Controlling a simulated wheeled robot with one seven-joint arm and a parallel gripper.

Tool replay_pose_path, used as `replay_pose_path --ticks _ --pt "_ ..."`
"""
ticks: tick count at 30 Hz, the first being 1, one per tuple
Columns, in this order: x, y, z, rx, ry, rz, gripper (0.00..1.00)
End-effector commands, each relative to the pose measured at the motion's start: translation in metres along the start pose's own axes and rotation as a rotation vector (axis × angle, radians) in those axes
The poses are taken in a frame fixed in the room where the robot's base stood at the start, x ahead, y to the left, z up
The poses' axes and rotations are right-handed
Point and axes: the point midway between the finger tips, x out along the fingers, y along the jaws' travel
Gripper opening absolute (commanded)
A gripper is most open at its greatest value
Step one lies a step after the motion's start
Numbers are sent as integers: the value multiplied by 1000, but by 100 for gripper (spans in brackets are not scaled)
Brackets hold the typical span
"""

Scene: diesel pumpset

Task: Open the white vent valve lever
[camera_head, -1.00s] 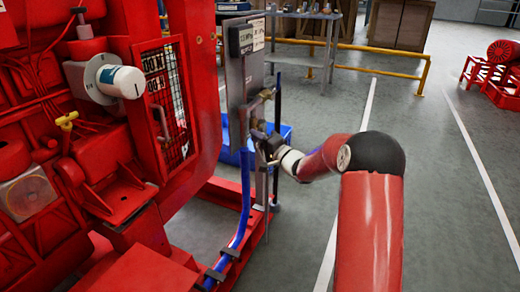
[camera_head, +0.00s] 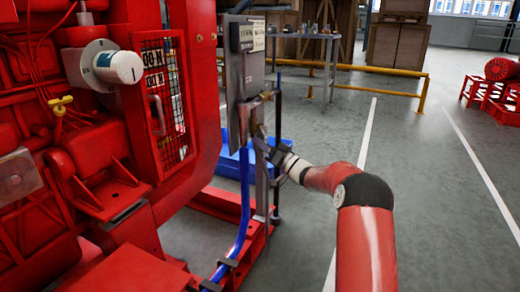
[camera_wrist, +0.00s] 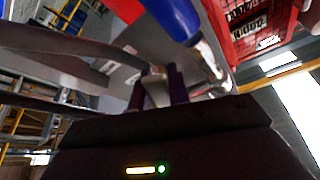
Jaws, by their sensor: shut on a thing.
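My gripper (camera_wrist: 157,84) is shut on a pale, whitish piece, seen between its two dark purple fingers in the wrist view. That piece, the vent valve lever (camera_wrist: 156,92), is only partly visible. In the head view my gripper (camera_head: 264,148) is at the front of the upright grey panel (camera_head: 236,75), below a small brass-coloured fitting (camera_head: 266,96). The lever is too small and covered there to make out its angle.
A blue hose (camera_head: 243,190) runs down beside the panel to the red base frame. The red engine (camera_head: 100,150) stands close on the left. A blue bin (camera_head: 232,163) lies behind the panel. Grey floor (camera_head: 400,140) to the right is open, with a yellow rail (camera_head: 390,94) behind.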

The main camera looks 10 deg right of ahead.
Motion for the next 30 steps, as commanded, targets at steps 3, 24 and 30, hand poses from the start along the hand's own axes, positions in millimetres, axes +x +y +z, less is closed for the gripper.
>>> replay_pose_path --ticks 3,24,30 --pt "-1 4 2 -36 -2 -12 0" --pt "-1 6 1 -71 -2 -27 28" --pt "0 5 0 -71 -1 -28 40"
